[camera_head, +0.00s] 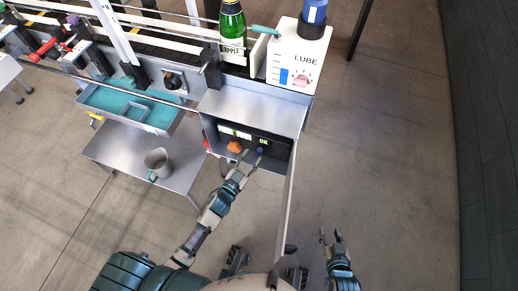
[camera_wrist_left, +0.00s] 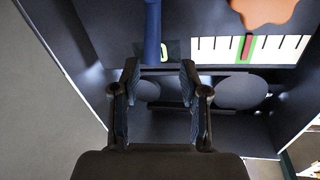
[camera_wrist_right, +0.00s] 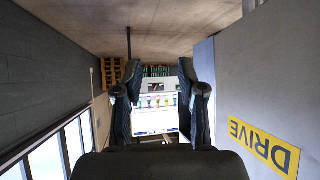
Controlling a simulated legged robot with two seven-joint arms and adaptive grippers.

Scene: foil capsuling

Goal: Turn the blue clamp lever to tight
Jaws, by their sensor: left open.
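The blue clamp lever (camera_wrist_left: 152,30) stands upright in the left wrist view, inside the open cabinet, just beyond my fingertips. In the head view it is a small blue shape (camera_head: 259,151) beneath a green "OK" display. My left gripper (camera_head: 251,158) reaches into the cabinet opening. Its fingers are apart on either side of the lever's line in the left wrist view (camera_wrist_left: 160,75), with nothing visible between them; contact cannot be told. My right gripper (camera_head: 331,237) is open and empty, outside the cabinet door, low in the head view.
An orange knob (camera_head: 235,147) sits left of the lever, near a white scale (camera_wrist_left: 222,49) with a green band and red pointer. The open cabinet door (camera_head: 287,205) stands between my arms. A lube unit (camera_head: 297,62) and a green bottle (camera_head: 232,25) stand above. Floor at right is free.

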